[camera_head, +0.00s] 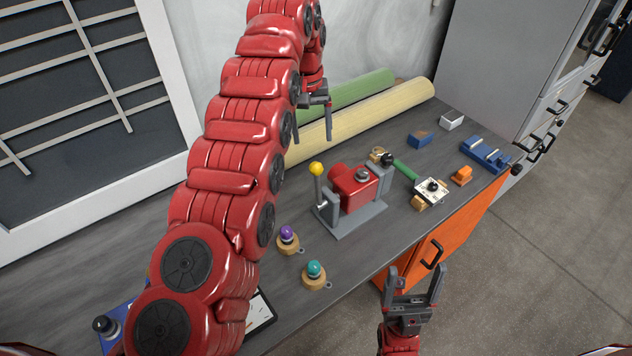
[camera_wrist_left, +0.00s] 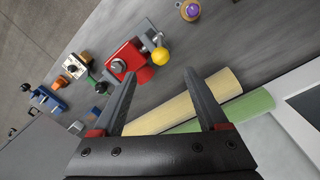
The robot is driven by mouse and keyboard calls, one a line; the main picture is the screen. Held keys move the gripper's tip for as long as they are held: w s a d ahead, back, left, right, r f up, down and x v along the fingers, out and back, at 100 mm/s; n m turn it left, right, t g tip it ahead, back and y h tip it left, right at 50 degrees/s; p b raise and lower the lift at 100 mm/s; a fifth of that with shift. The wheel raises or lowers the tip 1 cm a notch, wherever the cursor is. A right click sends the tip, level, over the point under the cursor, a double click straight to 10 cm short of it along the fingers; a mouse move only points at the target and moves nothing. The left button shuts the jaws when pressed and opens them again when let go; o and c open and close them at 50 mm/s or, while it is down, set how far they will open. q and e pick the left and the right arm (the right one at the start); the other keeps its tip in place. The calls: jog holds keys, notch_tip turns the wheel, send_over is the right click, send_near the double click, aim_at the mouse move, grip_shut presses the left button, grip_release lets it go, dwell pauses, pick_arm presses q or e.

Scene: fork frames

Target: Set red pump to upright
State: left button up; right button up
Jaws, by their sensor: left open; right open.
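The red pump (camera_head: 349,188) stands on a grey base plate and bracket near the middle of the table. A grey lever with a yellow ball knob (camera_head: 316,169) rises at its left side, close to vertical in the head view. In the left wrist view the pump (camera_wrist_left: 127,60) and its yellow knob (camera_wrist_left: 160,54) lie beyond the fingertips. My left gripper (camera_head: 314,134) is open and empty above the table, behind the pump and apart from it; its spread fingers also show in the left wrist view (camera_wrist_left: 160,76). My right gripper (camera_head: 415,272) is open and empty off the table's front edge.
Purple (camera_head: 287,235) and teal (camera_head: 314,271) knobs on wooden bases stand in front of the pump. A black-knobbed switch box (camera_head: 432,188) and several blue and orange blocks are to the right. Green (camera_head: 345,93) and cream (camera_head: 365,113) rolls lie behind.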

pick_arm(q)
jog(key=shift+w+d+f, duration=0.1)
jog(key=shift+d+f, duration=0.05)
jog(key=shift+f, duration=0.3)
jog(key=p, duration=0.1)
send_over(318, 182)
jog(key=a, duration=0.1)
jog(key=f, duration=0.7)
jog(key=shift+w+f, duration=0.3)
jog(key=shift+w, duration=0.1)
jog(key=f+p, duration=0.1)
jog(key=f, duration=0.1)
jog(key=f+p, duration=0.1)
jog(key=f, duration=0.2)
jog(key=d+f+p, duration=0.1)
jog(key=f, duration=0.1)
jog(key=shift+f, duration=0.9)
grip_shut()
